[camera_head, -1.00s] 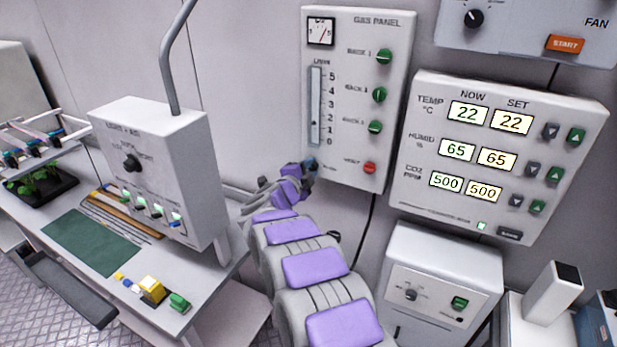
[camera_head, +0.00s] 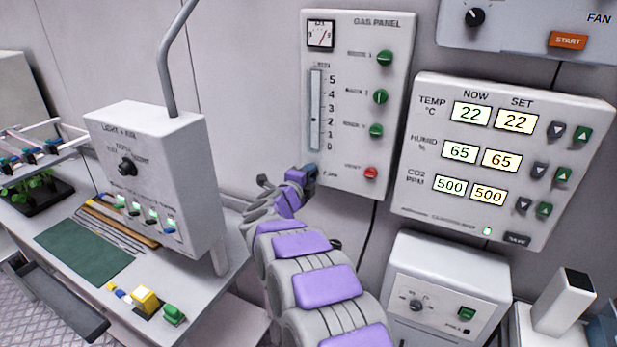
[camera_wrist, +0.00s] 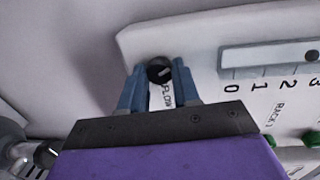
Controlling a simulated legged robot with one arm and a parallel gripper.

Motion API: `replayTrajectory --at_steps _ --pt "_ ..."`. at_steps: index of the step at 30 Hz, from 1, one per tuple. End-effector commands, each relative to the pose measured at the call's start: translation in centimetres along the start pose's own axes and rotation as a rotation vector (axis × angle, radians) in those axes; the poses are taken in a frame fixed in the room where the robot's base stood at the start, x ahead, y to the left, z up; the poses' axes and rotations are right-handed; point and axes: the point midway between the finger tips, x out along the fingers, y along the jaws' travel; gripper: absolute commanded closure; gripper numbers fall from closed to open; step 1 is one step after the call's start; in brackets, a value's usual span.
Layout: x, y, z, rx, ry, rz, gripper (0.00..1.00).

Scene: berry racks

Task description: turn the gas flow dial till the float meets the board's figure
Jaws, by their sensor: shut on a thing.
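The gas flow dial is a small dark round knob (camera_wrist: 158,70) beside a label that looks like "FLOW". My gripper (camera_wrist: 159,82) is shut on it, with a blue finger on each side. In the head view my gripper (camera_head: 309,172) is at the lower left corner of the gas panel (camera_head: 349,170) and hides the dial. The flow tube (camera_head: 316,95) stands upright beside a 0 to 5 scale. Its small dark float looks to be near 2 in the head view; the float (camera_wrist: 312,55) also shows in the wrist view. No board with a written figure is plainly visible.
Green rack knobs (camera_head: 380,97) and a red knob (camera_head: 371,172) lie to the right on the panel. A display unit (camera_head: 420,200) hangs farther right. A light box (camera_head: 165,200) stands on the bench at left. A dark cable hangs below the panel.

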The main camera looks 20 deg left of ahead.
Motion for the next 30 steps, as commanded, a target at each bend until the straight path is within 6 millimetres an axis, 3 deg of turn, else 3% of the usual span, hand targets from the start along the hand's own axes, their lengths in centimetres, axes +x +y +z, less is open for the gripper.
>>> replayTrajectory --at_steps 3,4,11,22,30 --pt "0.0 0.9 0.0 -0.004 0.000 0.013 0.99" --pt "0.0 0.9 0.0 -0.005 0.000 0.013 0.66" --pt "0.0 0.6 0.0 -0.003 0.001 0.008 0.44" --pt "-0.6 0.1 -0.1 -0.002 0.001 0.003 0.44" --pt "-4.5 0.1 0.1 -0.003 -0.003 0.005 0.44"
